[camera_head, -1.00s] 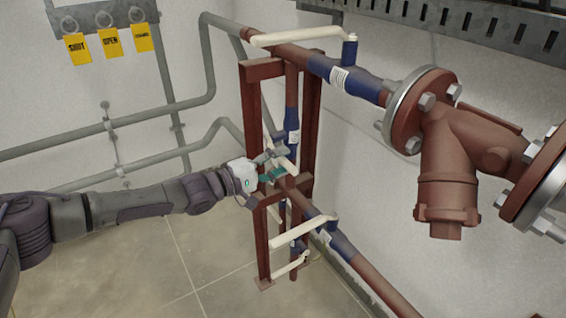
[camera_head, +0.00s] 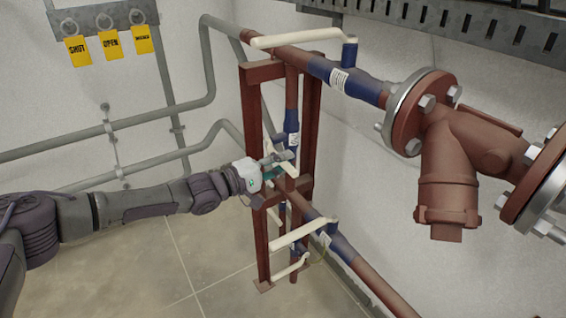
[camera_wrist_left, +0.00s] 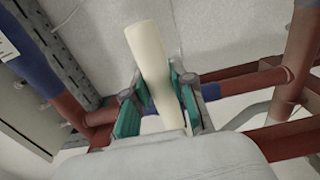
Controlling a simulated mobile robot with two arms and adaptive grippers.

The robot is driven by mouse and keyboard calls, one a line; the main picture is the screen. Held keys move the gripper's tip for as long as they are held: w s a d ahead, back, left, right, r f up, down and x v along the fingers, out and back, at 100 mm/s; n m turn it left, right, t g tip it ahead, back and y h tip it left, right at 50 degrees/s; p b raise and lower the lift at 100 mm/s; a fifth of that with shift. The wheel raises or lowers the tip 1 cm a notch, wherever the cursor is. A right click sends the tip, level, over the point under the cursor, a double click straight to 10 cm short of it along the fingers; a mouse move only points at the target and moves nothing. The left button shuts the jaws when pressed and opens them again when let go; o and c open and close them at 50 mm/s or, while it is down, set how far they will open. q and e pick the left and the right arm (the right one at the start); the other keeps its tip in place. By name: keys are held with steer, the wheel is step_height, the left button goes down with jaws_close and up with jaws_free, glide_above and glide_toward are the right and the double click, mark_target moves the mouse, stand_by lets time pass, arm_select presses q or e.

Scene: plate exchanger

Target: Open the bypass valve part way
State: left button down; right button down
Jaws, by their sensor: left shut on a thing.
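A valve with a blue body (camera_head: 291,141) sits on the vertical pipe between the red posts; I take it for the bypass valve. Its cream lever (camera_wrist_left: 151,55) stands between the teal-padded fingers of my left gripper (camera_wrist_left: 156,97) in the left wrist view. In the head view my left gripper (camera_head: 279,167) is at this lever, just below the blue body, and its fingers partly hide the lever. The gripper is shut on the lever. My right gripper is in neither view.
An upper valve lever (camera_head: 300,38) and a lower lever (camera_head: 302,232) lie above and below my gripper. The red frame (camera_head: 261,225) stands close around it. A large flanged red fitting (camera_head: 450,150) is at right. Yellow tags (camera_head: 110,42) hang at upper left. Floor at left is clear.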

arm_select(q)
steer(key=shift+f+m, duration=0.5)
steer(key=shift+f, duration=0.05)
steer(key=f+m, duration=0.3)
steer(key=m, duration=0.1)
steer(key=shift+w+a+f, duration=0.25)
steer(key=shift+w+a, duration=0.05)
steer(key=shift+w, duration=0.1)
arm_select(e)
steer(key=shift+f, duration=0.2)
arm_select(q)
steer(key=c, duration=0.9)
jaws_free()
steer(key=shift+c, duration=0.2)
steer(key=v, duration=1.2)
